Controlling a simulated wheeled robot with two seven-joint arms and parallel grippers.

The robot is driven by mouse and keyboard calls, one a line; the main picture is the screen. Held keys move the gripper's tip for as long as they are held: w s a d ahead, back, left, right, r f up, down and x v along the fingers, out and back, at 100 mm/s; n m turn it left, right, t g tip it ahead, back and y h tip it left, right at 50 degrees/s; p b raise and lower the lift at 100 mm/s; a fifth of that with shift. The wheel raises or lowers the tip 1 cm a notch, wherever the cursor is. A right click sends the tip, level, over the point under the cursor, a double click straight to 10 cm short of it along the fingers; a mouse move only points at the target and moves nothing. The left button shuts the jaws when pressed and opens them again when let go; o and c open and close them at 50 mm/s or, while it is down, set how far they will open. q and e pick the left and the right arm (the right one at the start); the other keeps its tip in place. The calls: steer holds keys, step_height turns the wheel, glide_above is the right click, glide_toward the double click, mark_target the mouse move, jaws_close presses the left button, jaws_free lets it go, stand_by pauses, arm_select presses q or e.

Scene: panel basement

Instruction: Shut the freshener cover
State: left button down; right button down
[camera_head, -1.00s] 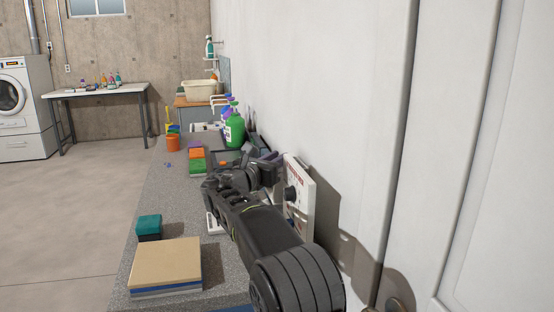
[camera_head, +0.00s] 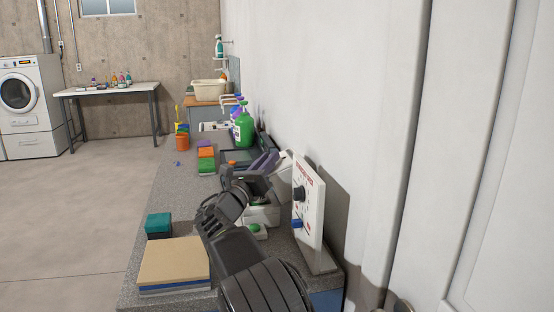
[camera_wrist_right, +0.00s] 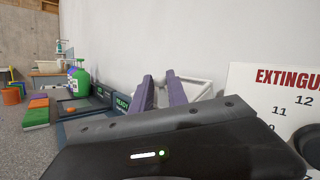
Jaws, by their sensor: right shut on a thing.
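The freshener is a white box (camera_head: 262,214) on the grey counter, just left of the dial panel, partly hidden by my right arm. Its white cover (camera_head: 284,168) stands raised and tilted at the back, near the wall. In the right wrist view the cover (camera_wrist_right: 200,90) shows as a pale frame between and behind the purple-grey fingers. My right gripper (camera_head: 266,162) is at the cover, its fingers shut on what appears to be the cover's edge; the exact contact is hard to see. My left gripper is out of view.
A white panel (camera_head: 312,205) with dials stands close right of the freshener. A green button (camera_head: 254,229) is in front of it. A green spray bottle (camera_head: 243,128), coloured blocks (camera_head: 206,158), a teal block (camera_head: 158,224) and a tan slab (camera_head: 174,262) are on the counter.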

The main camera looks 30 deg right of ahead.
steer(key=shift+w+a+f+n+t+p, duration=0.1)
steer(key=shift+w+a+n+t+p, duration=0.1)
steer(key=shift+a+n+t, duration=0.15)
steer(key=shift+w+a+f+n+t+p, duration=0.15)
steer(key=shift+a+n, duration=0.1)
steer(key=shift+a, duration=0.15)
steer(key=shift+a+f, duration=0.1)
steer(key=shift+a, duration=0.2)
steer(key=shift+w+a+f+p, duration=0.1)
steer(key=shift+a+f+p, duration=0.1)
steer(key=shift+p, duration=0.1)
steer(key=c, duration=1.3)
jaws_free()
steer(key=shift+c, duration=0.2)
steer(key=r+v, duration=0.1)
steer(key=v, duration=0.7)
steer(key=a+r+v, duration=0.1)
steer(key=r+v, duration=0.1)
steer(key=v, duration=0.6)
steer(key=shift+s+a+r, duration=0.2)
steer(key=shift+s+r, duration=0.1)
